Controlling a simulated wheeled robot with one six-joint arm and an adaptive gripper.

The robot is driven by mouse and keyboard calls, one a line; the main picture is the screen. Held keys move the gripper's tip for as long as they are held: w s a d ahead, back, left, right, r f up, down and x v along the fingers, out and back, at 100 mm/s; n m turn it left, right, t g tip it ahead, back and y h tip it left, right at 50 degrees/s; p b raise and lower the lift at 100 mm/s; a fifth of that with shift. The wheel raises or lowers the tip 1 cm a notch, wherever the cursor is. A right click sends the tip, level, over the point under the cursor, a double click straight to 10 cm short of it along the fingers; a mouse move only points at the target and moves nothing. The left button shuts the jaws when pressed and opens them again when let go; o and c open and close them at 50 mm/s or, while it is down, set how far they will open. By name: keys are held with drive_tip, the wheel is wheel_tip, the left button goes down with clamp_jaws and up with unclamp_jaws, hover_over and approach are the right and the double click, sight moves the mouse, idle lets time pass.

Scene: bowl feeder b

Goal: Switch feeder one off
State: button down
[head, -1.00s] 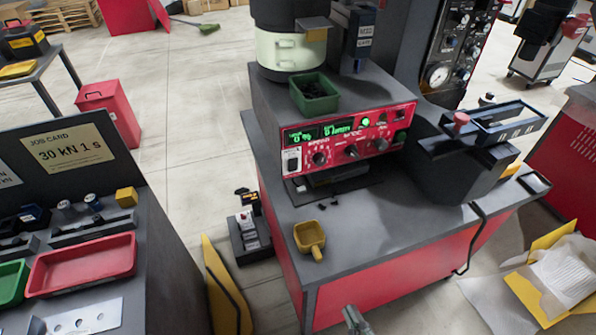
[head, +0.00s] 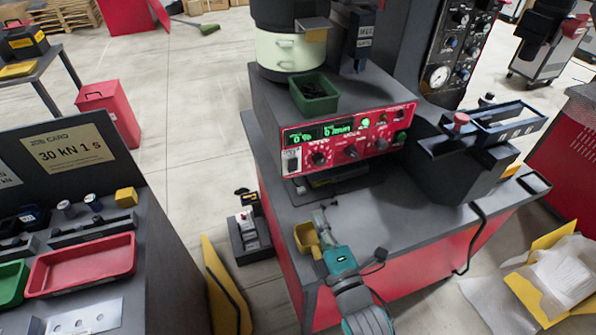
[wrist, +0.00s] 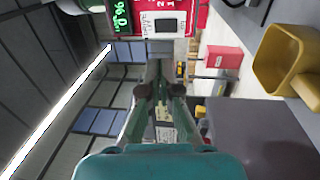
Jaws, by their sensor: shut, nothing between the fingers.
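The feeder's red control panel (head: 345,139) faces me on the bench, with a lit green display (head: 320,132), several knobs and a lit green lamp. A white plate with a dark rocker switch (head: 292,160) sits at its lower left. In the wrist view the rocker switch (wrist: 166,25) shows at the top, beside part of the display; its position is too small to tell. My gripper (head: 319,214) is shut and empty, below and in front of the panel, apart from it. Its fingers (wrist: 159,92) point ahead in the wrist view, below the switch.
A yellow scoop (head: 306,240) lies on the bench close by my gripper; it also shows in the wrist view (wrist: 278,62). A green bin (head: 314,105) of dark parts sits on the feeder above the panel. A dark chute unit (head: 460,165) stands to the right.

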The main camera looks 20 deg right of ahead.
sight(294, 163)
idle(0.3)
drive_tip(key=w, duration=0.4)
drive_tip(key=w+r, duration=0.1)
drive_tip(key=w, duration=0.9)
drive_tip(key=shift+r, duration=0.4)
drive_tip(key=shift+w, duration=0.15)
